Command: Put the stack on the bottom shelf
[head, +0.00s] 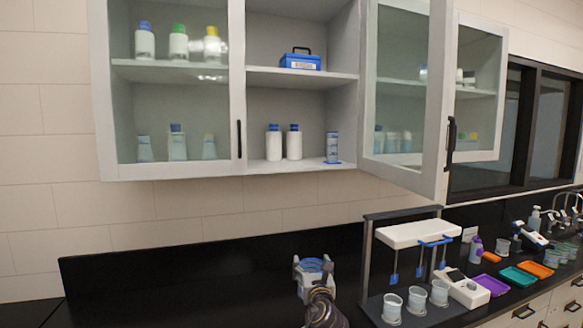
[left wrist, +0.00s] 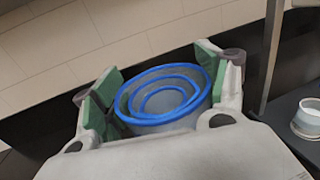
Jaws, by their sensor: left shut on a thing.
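The stack (head: 313,265) is a set of nested clear cups with blue rims. It also shows in the left wrist view (left wrist: 165,95), where the rims face the camera. My left gripper (head: 313,272) is shut on it, with green finger pads on either side, and holds it low in front of the black backsplash. The bottom shelf (head: 312,168) of the wall cabinet is above the gripper. Its open middle section bears two white bottles (head: 283,143) with blue caps and a blue-marked cylinder (head: 332,148). My right gripper is not in view.
A glass cabinet door (head: 403,90) stands open to the right of the middle section. The left glass door (head: 175,80) is shut. A blue box (head: 300,60) sits on the upper shelf. A titration stand (head: 410,238) with white cups is on the counter at right.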

